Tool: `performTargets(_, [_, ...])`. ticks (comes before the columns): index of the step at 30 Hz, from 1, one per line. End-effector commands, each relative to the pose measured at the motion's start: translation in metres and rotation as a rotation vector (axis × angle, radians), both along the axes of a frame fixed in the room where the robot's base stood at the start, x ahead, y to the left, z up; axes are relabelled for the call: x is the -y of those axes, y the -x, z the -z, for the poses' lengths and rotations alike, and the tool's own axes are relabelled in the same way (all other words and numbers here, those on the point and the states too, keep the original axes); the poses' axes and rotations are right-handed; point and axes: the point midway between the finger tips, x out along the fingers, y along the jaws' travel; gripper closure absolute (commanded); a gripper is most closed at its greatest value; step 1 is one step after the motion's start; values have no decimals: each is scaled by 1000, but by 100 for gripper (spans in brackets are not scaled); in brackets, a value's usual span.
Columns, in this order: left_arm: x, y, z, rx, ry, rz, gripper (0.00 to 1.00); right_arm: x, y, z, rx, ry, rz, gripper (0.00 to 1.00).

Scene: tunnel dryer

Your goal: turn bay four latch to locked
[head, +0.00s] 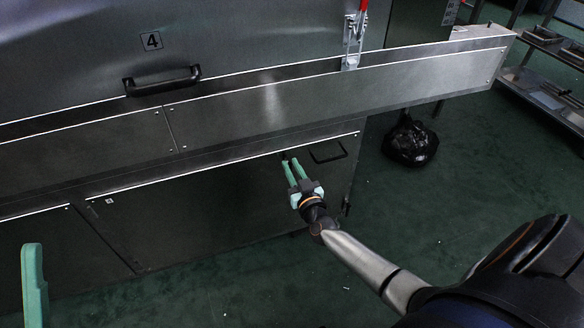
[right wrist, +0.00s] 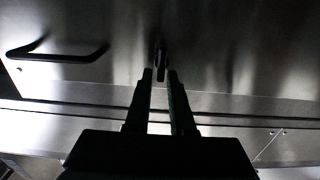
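My right gripper (head: 291,160) has two green fingers, apart with a narrow gap, pointing at the lower front panel (head: 225,190) near its top edge. In the right wrist view, the gripper (right wrist: 160,75) shows as dark fingers. A small dark latch-like piece (right wrist: 161,62) stands upright on the panel, in line with the gap and just past the tips. Contact cannot be told. In the head view this piece is mostly hidden by the fingertips. A plate marked 4 (head: 151,41) is on the upper door. Only a green finger of my left gripper (head: 34,285) shows.
A dark handle (head: 327,152) is right of my right gripper; it also shows in the right wrist view (right wrist: 58,54). A steel ledge (head: 270,100) juts above. A red-handled clamp (head: 355,35) is higher up. A black bag (head: 410,140) lies on the green floor.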

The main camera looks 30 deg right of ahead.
Motion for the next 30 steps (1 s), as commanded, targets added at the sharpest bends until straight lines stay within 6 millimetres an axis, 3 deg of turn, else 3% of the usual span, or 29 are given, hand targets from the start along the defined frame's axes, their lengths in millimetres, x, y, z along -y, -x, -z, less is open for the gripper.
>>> performTargets(6, [0,0,0,2,0,1,50,0,0,0,0,0,0,100])
performTargets(23, [0,0,-1,3,0,1,50,1,0,0,3,-11,1,100])
performTargets(30, [0,0,-1,3,0,1,50,2,1,0,24,-98,2,100])
